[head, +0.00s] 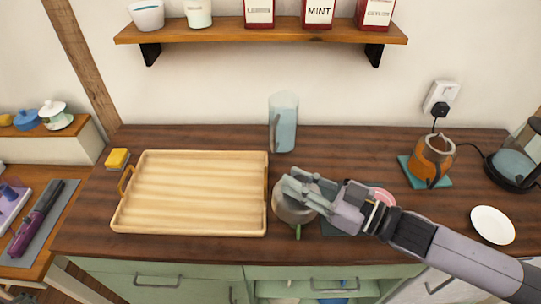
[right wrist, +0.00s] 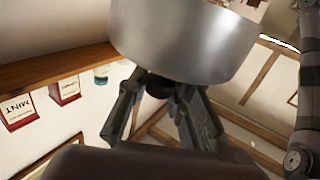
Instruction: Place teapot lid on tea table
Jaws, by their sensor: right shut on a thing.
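My right gripper (head: 290,185) reaches in from the right over the counter. Its fingers are closed on a small dark knob under a broad, shiny grey metal piece in the right wrist view (right wrist: 185,45). In the head view a rounded grey metal vessel (head: 293,213) shows at the fingertips, partly hidden by them, with a green part below it. I cannot tell for certain whether the held piece is the teapot lid. An orange-brown pot (head: 433,157) stands on a teal mat at the right.
A light wooden tray (head: 190,227) lies empty on the dark counter (head: 350,145). A bluish glass pitcher (head: 284,125) stands at the back. A white plate (head: 492,225) and a glass kettle (head: 515,165) are at the right. A wall shelf (head: 215,33) holds tins and cups.

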